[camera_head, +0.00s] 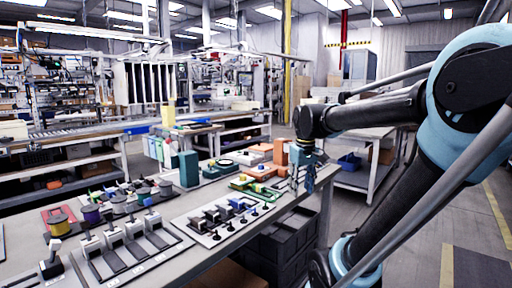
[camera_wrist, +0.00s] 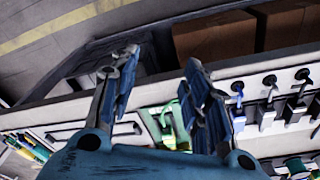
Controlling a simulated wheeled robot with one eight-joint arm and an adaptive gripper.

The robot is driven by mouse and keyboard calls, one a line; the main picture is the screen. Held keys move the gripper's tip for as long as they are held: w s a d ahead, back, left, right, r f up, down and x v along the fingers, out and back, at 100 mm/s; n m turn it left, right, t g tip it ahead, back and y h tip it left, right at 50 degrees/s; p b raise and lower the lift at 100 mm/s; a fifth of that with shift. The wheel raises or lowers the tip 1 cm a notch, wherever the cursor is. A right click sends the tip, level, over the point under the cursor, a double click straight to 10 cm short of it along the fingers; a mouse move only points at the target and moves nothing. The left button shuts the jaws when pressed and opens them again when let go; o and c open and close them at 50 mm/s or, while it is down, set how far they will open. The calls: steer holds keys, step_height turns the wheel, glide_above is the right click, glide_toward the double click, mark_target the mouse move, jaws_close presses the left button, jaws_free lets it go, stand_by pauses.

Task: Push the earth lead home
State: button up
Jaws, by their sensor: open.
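My gripper (camera_head: 302,182) hangs over the right edge of the workbench in the head view. In the wrist view its two blue-padded fingers (camera_wrist: 161,60) are spread apart with nothing between the tips. A green fixture (camera_head: 242,183) lies on the bench left of my gripper. In the wrist view a green fixture with a curved green strip (camera_wrist: 178,118) shows between and below the fingers, partly hidden by the right finger. I cannot tell for sure which part is the earth lead, or how far in it sits.
A white plate with several black-knobbed posts (camera_head: 207,236) lies at the bench's front edge. Orange blocks (camera_head: 281,151) stand behind the green fixture. Dark crates (camera_head: 285,240) and cardboard boxes (camera_wrist: 215,38) sit below the bench. The aisle right of the bench is clear.

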steer(key=w+a+r+n, duration=0.3)
steer(key=w+a+r, duration=0.55)
steer(key=w, duration=0.35)
steer(key=r+n+g, duration=0.1)
steer(key=r+n, duration=0.1)
steer(key=n, duration=0.1)
glide_above(256, 187)
steer(key=w, duration=0.2)
steer(key=shift+s+a+f, duration=0.1)
steer(key=shift+f, duration=0.05)
steer(key=shift+f, duration=0.1)
step_height(256, 187, down, 17)
steer(key=shift+f, duration=0.15)
jaws_close()
jaws_free()
